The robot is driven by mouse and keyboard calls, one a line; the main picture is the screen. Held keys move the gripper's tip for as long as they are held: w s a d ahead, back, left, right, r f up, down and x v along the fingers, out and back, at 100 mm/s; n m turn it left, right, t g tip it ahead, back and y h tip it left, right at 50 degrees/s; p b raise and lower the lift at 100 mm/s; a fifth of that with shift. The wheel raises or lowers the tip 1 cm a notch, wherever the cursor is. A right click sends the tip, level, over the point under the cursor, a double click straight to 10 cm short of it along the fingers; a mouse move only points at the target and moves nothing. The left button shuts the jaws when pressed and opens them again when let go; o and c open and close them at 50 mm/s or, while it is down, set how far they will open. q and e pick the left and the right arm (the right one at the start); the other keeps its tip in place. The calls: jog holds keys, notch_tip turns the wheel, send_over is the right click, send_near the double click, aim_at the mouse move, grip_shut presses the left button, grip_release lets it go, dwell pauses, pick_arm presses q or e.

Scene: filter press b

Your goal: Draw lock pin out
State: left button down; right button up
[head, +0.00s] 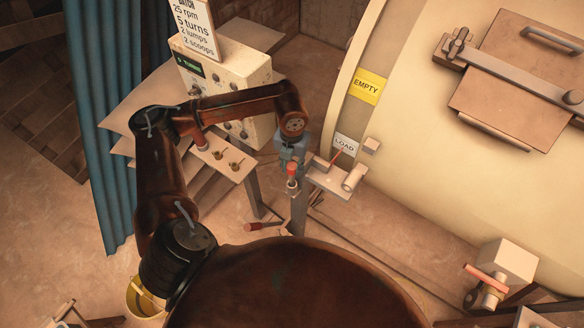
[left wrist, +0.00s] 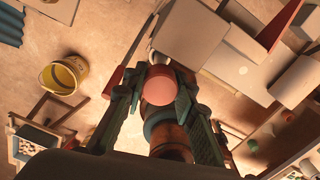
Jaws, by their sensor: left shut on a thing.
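The lock pin shows as a red knob (head: 292,169) at my left gripper (head: 291,177), just left of the grey bracket beside the drum. In the left wrist view the round red knob (left wrist: 158,88) sits between the two dark green fingers of my left gripper (left wrist: 157,95). The gripper is shut on it. The pin's shaft is mostly hidden, so I cannot tell whether it is in its hole. The grey bracket (head: 330,181) carries a pale cylinder (head: 355,177) on its right side. My right gripper is in neither view.
The large cream drum (head: 440,190) fills the right, with a yellow EMPTY sign (head: 367,86) and a white LOAD sign (head: 346,145). A control box (head: 228,85) stands behind my left arm. A small shelf (head: 222,158) is left of the gripper. A yellow bucket (left wrist: 63,77) stands on the floor.

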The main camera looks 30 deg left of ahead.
pick_arm(q)
jog(key=shift+r+p, duration=0.45)
jog(key=shift+r, duration=0.65)
jog(key=shift+r+p, duration=1)
jog(key=shift+r, duration=1.25)
jog(key=shift+r, duration=0.45)
jog(key=shift+f, duration=0.1)
